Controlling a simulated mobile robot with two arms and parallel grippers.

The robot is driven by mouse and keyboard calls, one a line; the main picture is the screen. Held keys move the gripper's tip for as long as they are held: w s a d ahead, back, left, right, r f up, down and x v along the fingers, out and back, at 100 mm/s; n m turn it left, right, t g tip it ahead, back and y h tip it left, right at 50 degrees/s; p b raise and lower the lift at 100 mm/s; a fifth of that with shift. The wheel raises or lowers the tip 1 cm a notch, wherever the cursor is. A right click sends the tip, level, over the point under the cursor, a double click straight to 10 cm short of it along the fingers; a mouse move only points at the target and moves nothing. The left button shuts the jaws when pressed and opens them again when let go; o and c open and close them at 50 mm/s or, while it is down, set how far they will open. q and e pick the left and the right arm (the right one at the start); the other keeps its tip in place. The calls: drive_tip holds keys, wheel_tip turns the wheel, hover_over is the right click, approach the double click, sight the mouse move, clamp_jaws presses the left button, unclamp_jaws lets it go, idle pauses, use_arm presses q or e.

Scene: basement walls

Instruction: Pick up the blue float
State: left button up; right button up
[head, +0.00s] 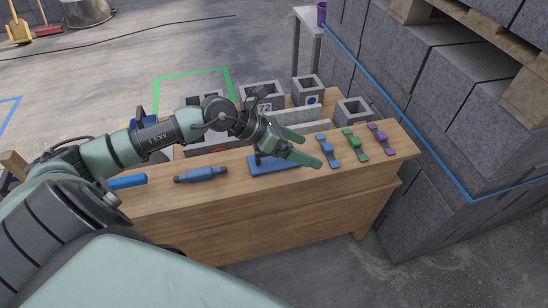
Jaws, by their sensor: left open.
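The blue float (268,168) lies on the wooden bench, near its front edge, with its flat blue plate partly showing. My left gripper (311,152) is open, with its green fingers pointing right and down over the bench. The fingers are above and to the right of the float, and the gripper covers part of the float's back and handle. I see nothing held between the fingers. My right gripper is not in view.
Blue (327,151), green (354,146) and purple (381,139) tools lie right of the float. A blue cylindrical tool (201,174) lies left on the bench (240,212). Concrete blocks (353,111) stand behind. A grey block wall (440,90) rises at the right.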

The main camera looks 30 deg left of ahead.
use_arm(q)
drive_tip(key=a+f+y, duration=0.1)
drive_tip(key=a, duration=0.2)
drive_tip(key=a+f+m+g+y, duration=0.1)
drive_tip(key=a, duration=0.2)
drive_tip(key=a+f+y, duration=0.1)
drive_tip(key=a+y, duration=0.1)
drive_tip(key=a, duration=0.1)
drive_tip(key=shift+s+a+m+g, duration=0.3)
drive_tip(key=shift+s+a+g, duration=0.1)
drive_tip(key=shift+a+f, duration=0.25)
drive_tip(key=x, duration=0.5)
drive_tip(key=p+x, duration=0.1)
drive_tip(key=x, duration=0.1)
drive_tip(key=shift+a+f, duration=0.3)
drive_tip(key=c, duration=1.6)
